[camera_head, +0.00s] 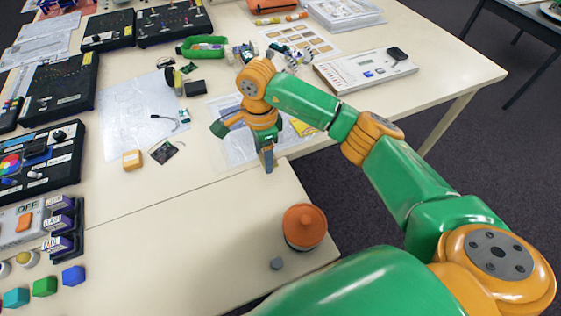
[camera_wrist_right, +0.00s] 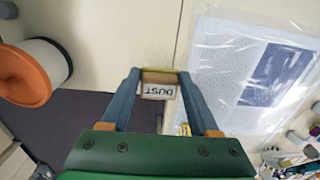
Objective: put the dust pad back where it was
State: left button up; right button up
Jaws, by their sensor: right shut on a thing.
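In the wrist view, a small tan-edged pad (camera_wrist_right: 157,91) with a white label reading DUST sits between the fingertips of my right gripper (camera_wrist_right: 158,82). The gripper is shut on it. In the head view, my right gripper (camera_head: 243,146) points down above the table near the seam between two tabletops, beside a plastic-covered sheet. The pad is not clearly visible there. My left gripper is not in view.
A small tan block (camera_head: 132,159) lies left of the gripper. A black rack with purple labelled blocks (camera_head: 62,228) is far left. The front tabletop's middle is clear.

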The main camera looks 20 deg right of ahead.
jog(key=f, duration=0.1)
jog(key=f+b, duration=0.1)
jog(key=f, duration=0.2)
jog(key=shift+s+d+b, duration=0.15)
jog(key=shift+d+b, duration=0.1)
jog(key=shift+b, duration=0.15)
jog(key=shift+d+r, duration=0.25)
jog(key=shift+d, duration=0.1)
jog(key=shift+a+f, duration=0.2)
jog(key=o, duration=1.3)
jog(key=shift+a+r, duration=0.1)
